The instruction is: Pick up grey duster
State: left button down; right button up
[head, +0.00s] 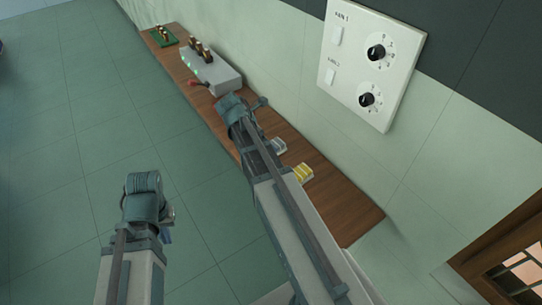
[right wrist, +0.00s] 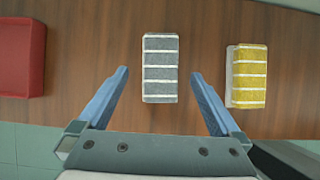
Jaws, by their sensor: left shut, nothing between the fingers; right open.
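The grey duster (right wrist: 160,68), a block with pale stripes, lies on the wooden bench in the right wrist view. In the head view the grey duster (head: 279,146) shows just right of my right arm. My right gripper (right wrist: 160,74) is open and empty, its blue fingers on either side of the duster in the picture; the duster's near end lies between the fingertips' lines. I cannot tell the gap in height. My left gripper (head: 167,237) is shut and empty, over the floor left of the bench.
A yellow striped duster (right wrist: 246,76) lies right of the grey one, close to the right finger; it also shows in the head view (head: 303,173). A red object (right wrist: 21,57) is at the left. A grey switch box (head: 211,71) stands farther along the bench, against the wall.

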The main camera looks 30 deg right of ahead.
jog(key=shift+f, duration=0.1)
jog(key=b+x, duration=0.4)
jog(key=x, duration=0.1)
jog(key=shift+f, duration=0.15)
jog(key=shift+f+b, duration=0.15)
jog(key=shift+b, duration=0.25)
jog(key=shift+c, duration=0.2)
jog(key=c, duration=1.3)
notch_tip(320, 180, up, 11)
jog(key=p, duration=1)
jog(key=shift+f, duration=0.25)
